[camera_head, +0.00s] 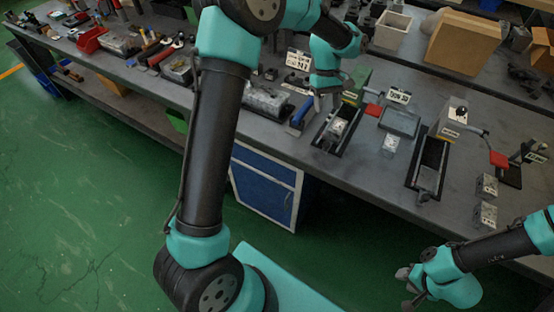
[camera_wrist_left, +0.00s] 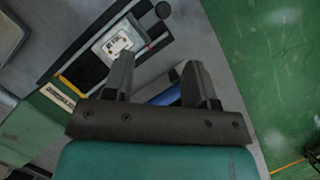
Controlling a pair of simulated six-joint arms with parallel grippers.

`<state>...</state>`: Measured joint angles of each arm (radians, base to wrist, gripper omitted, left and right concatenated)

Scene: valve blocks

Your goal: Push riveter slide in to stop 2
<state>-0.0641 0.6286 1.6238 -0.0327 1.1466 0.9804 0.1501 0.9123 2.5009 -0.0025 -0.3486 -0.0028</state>
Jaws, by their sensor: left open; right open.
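Two slide units stand on the bench; I cannot tell from their labels which is the riveter. The other has a beige block (camera_head: 452,118) and a slide (camera_head: 428,178) on a dark rail. My right gripper (camera_head: 408,284) is open, off the bench's front edge.
A blue-handled item (camera_head: 301,113) lies left of the green unit and partly shows between the fingers in the left wrist view (camera_wrist_left: 168,96). A grey tray (camera_head: 400,122) lies between the units. Small labelled blocks (camera_head: 486,186) stand at right. Tools crowd the left bench.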

